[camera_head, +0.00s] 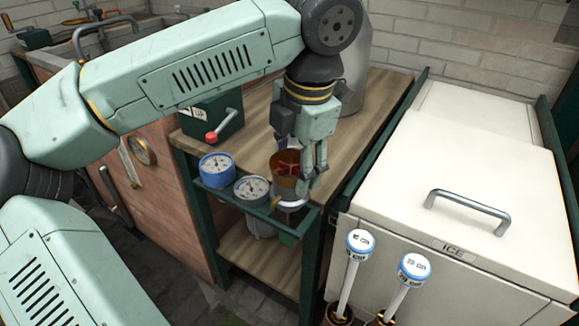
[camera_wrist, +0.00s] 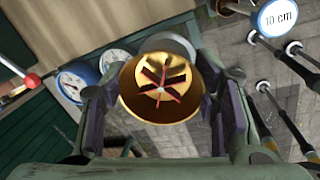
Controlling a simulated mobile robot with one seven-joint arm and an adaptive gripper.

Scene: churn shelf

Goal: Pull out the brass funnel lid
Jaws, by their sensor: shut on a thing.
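The brass funnel lid (camera_head: 284,172) is a round, brass-coloured cup with a red-and-dark bladed piece inside. In the wrist view the lid (camera_wrist: 133,92) fills the middle, between my two fingers. My gripper (camera_head: 303,163) points down and is shut on the lid; its fingers also show at both sides in the wrist view (camera_wrist: 162,100). A grey metal vessel (camera_head: 291,196) is just below the lid, and its rim (camera_wrist: 170,44) shows beyond it. I cannot tell whether lid and vessel touch.
A blue gauge (camera_head: 216,168) and a grey gauge (camera_head: 251,188) sit just left of the lid. A green box (camera_head: 212,120) with a red-knobbed lever stands behind them.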

